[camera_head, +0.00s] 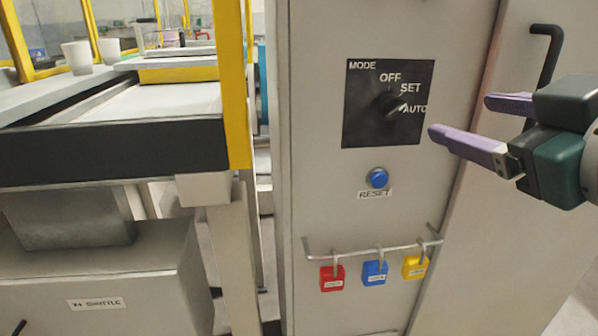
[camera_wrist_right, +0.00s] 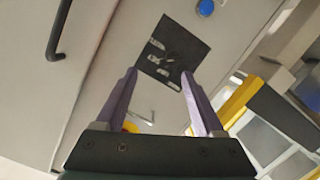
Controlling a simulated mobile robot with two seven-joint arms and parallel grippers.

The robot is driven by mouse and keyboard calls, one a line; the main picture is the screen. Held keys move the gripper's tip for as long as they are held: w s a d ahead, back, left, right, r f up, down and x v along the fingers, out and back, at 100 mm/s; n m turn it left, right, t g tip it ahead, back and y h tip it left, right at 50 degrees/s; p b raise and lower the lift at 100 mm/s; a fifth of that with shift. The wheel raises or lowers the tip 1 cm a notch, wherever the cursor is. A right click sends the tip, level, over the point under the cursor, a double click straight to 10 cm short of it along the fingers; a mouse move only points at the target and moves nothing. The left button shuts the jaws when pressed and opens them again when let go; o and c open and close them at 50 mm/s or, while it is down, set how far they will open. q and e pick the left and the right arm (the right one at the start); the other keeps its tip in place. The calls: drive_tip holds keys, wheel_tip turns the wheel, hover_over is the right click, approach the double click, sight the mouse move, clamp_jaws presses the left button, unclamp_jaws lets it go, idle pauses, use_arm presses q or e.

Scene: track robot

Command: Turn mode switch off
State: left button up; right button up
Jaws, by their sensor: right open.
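The mode switch is a black square plate (camera_head: 358,125) with OFF, SET and AUTO labels on a grey cabinet. Its black knob (camera_head: 389,106) appears to point right, towards AUTO. My right gripper (camera_head: 462,116), with purple fingers, is open and empty to the right of the plate, apart from the knob. In the right wrist view the plate (camera_wrist_right: 172,50) shows ahead, beyond the open fingertips (camera_wrist_right: 158,77). The knob's direction is hard to tell there. My left gripper is not in view.
Below the plate are a blue RESET button (camera_head: 377,178) and a rail (camera_head: 350,250) with red (camera_head: 332,279), blue (camera_head: 375,273) and yellow (camera_head: 415,267) padlocks. A black door handle (camera_head: 546,55) sticks out at upper right. A yellow post (camera_head: 235,80) and conveyor (camera_head: 120,150) stand left.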

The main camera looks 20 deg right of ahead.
sight(398, 112)
use_arm(q)
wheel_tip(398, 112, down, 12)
drive_tip(key=b, duration=0.8)
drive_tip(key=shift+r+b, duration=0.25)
drive_tip(key=shift+b, duration=0.15)
use_arm(e)
drive_tip(key=shift+w+d+f+n+t+y, duration=0.1)
drive_tip(key=shift+w+f+n+t+y, duration=0.25)
drive_tip(key=shift+w, duration=1.5)
drive_tip(key=shift+w+a+f+n+t+y, duration=0.15)
drive_tip(key=shift+w+f+t, duration=0.35)
drive_tip(key=shift+w, duration=1.3)
drive_tip(key=shift+w+d+f+n+t+y, duration=0.15)
drive_tip(key=shift+w+f+n+t, duration=0.25)
drive_tip(key=shift+w, duration=1.45)
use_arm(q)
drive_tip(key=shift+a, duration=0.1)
use_arm(e)
drive_tip(key=shift+c, duration=0.4)
clamp_jaws()
